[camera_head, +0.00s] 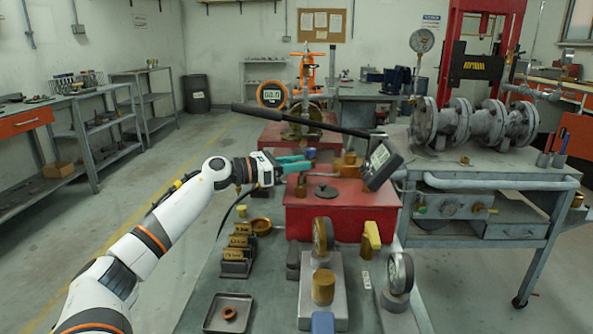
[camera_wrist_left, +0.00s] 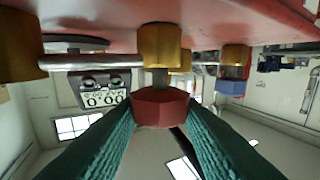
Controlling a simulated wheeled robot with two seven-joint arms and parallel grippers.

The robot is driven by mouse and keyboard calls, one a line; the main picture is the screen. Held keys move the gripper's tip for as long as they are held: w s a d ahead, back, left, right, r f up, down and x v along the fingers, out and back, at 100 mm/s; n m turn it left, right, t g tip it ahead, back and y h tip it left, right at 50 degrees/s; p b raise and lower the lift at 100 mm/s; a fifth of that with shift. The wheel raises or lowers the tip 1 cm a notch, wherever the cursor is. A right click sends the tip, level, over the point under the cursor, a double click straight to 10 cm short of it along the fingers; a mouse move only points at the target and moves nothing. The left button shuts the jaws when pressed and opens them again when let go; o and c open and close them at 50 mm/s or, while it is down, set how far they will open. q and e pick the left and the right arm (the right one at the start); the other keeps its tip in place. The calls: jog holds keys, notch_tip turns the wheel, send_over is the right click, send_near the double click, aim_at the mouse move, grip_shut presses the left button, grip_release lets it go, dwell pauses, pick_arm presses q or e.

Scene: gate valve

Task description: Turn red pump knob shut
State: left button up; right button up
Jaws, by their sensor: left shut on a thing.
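The red knob (camera_wrist_left: 160,107) is faceted and sits on a short metal stem below a brass fitting (camera_wrist_left: 160,45) in the left wrist view. My left gripper (camera_head: 300,163) reaches in from the left to the red pump box (camera_head: 345,222). Its teal fingers lie on both sides of the knob and are shut on it. In the head view I cannot make out the knob at the fingers. A long black lever (camera_head: 300,121) slants above the gripper. My right gripper is not in view.
A digital gauge (camera_head: 382,165) stands right of the gripper; it also shows in the left wrist view (camera_wrist_left: 103,92). Brass blocks (camera_head: 238,255), a tray (camera_head: 228,312) and round dials (camera_head: 398,272) occupy the near bench. A cart with flanged pipe (camera_head: 470,122) stands at right.

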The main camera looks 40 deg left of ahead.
pick_arm(q)
jog(key=shift+a+r+m+h, duration=0.2)
jog(key=shift+m+h, duration=0.1)
jog(key=shift+h, duration=0.2)
jog(key=shift+w+a+m+g+h, duration=0.1)
jog(key=shift+m+g+h, duration=0.4)
jog(key=shift+g+h, duration=0.1)
jog(key=m+g+h+p, duration=0.1)
jog(key=m+g+h, duration=0.1)
jog(key=h, duration=0.1)
jog(key=shift+w+r, duration=0.1)
jog(key=shift+w, duration=0.05)
jog(key=shift+a+m+g, duration=0.1)
jog(key=shift+m+g, duration=0.3)
jog(key=shift+g, duration=0.1)
jog(key=shift+f+m+g+h, duration=0.2)
jog(key=shift+m+g+h, duration=0.2)
jog(key=shift+g+h, duration=0.15)
jog(key=shift+m+g+h+b, duration=0.45)
jog(key=shift+m+g+b, duration=0.05)
jog(key=shift+g+b, duration=0.1)
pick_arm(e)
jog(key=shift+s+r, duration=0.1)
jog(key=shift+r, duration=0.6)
pick_arm(q)
jog(key=o, duration=1)
jog(key=shift+c, duration=0.2)
